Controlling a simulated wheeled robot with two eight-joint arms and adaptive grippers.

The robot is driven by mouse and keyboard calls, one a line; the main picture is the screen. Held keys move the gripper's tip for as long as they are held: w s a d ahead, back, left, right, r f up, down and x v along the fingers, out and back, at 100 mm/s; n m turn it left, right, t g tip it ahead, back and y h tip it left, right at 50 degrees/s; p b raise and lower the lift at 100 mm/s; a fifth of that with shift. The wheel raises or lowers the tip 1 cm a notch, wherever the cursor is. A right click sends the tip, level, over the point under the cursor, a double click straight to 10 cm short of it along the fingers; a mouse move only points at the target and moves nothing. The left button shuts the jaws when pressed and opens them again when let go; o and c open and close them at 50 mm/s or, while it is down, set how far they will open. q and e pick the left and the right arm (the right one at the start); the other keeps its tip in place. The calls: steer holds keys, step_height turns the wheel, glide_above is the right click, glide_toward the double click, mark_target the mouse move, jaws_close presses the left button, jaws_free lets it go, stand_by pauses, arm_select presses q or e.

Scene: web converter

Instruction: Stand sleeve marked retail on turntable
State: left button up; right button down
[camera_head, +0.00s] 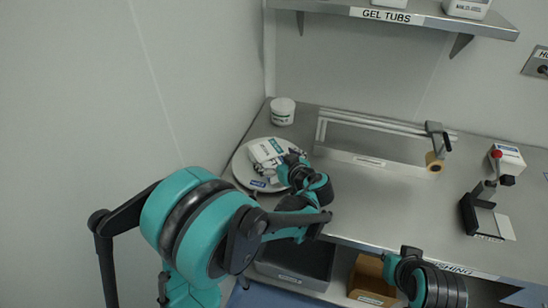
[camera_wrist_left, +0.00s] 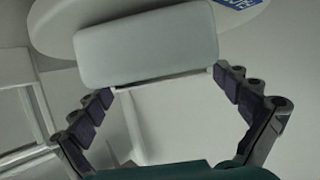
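The turntable (camera_head: 240,172) is a round pale disc at the bench's left end; its rim also shows in the left wrist view (camera_wrist_left: 55,22). In the left wrist view a pale block-like face (camera_wrist_left: 146,45), likely the sleeve, lies just beyond the fingertips. My left gripper (camera_head: 287,163) is beside the sleeve on its right, its fingers (camera_wrist_left: 163,88) wide apart. No right gripper fingers show.
A white tub (camera_head: 283,112) stands behind the turntable. A long rail fixture (camera_head: 365,145) with a tape roll (camera_head: 434,162) is to the right. A red-knobbed device (camera_head: 505,160) and a black stand (camera_head: 482,212) are further right. Bins (camera_head: 372,280) sit under the bench. A shelf (camera_head: 400,16) hangs above.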

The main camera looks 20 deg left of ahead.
arm_select(q)
steer(key=shift+d, duration=0.1)
steer(key=p+v, duration=0.3)
steer(key=v, duration=0.8)
steer(key=s+a+m+g+h, duration=0.3)
steer(key=s+a+m, duration=0.1)
steer(key=s+a, duration=0.25)
steer(key=s+a+m+h, duration=0.1)
steer(key=s+m+h, duration=0.3)
steer(key=s, duration=0.7)
steer(key=shift+s+f+m+h, duration=0.2)
steer(key=shift+f+m+h, duration=0.1)
steer(key=shift+h, duration=0.8)
